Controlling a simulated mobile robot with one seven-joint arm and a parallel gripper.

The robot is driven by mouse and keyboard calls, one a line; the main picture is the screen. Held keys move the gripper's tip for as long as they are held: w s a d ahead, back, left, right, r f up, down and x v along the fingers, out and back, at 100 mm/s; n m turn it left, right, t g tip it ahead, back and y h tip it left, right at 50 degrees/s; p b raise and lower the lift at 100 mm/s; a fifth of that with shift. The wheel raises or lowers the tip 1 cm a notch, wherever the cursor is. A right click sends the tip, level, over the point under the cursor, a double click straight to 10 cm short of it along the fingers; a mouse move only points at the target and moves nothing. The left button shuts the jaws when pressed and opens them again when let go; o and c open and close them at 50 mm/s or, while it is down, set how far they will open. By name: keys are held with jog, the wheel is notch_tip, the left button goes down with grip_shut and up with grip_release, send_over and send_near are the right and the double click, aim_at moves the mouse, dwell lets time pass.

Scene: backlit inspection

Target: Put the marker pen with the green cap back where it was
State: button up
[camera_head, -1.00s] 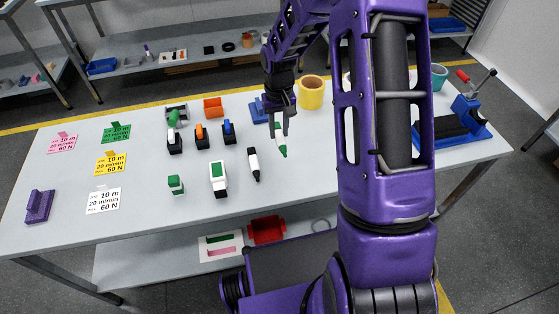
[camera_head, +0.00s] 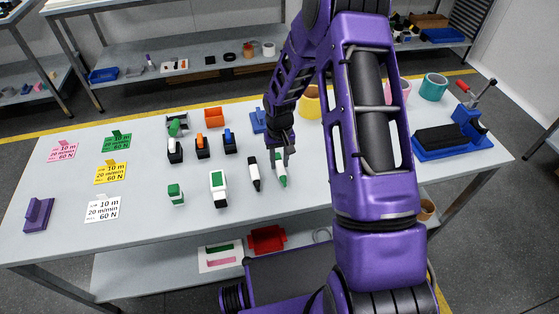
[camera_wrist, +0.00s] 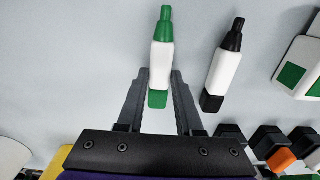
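The marker pen with the green cap (camera_head: 282,174) has a white body with green at both ends. Whether the green marker rests fully on the table is unclear.
A white block with a green label (camera_head: 218,188) and a small green-and-white block (camera_head: 176,194) stand left of the markers. Orange and blue-topped black holders (camera_head: 202,148) are behind them. A blue vise (camera_head: 465,135) is at the right. The table front near the markers is clear.

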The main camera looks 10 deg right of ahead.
aim_at(277, 163)
jog(key=o, duration=0.3)
jog(key=shift+o, duration=0.2)
jog(key=shift+f, duration=0.25)
notch_tip(277, 163, up, 18)
jog(key=shift+a+f+p, duration=0.2)
jog(key=shift+a+p, duration=0.1)
jog(key=shift+p, duration=0.05)
jog(key=shift+w, duration=0.2)
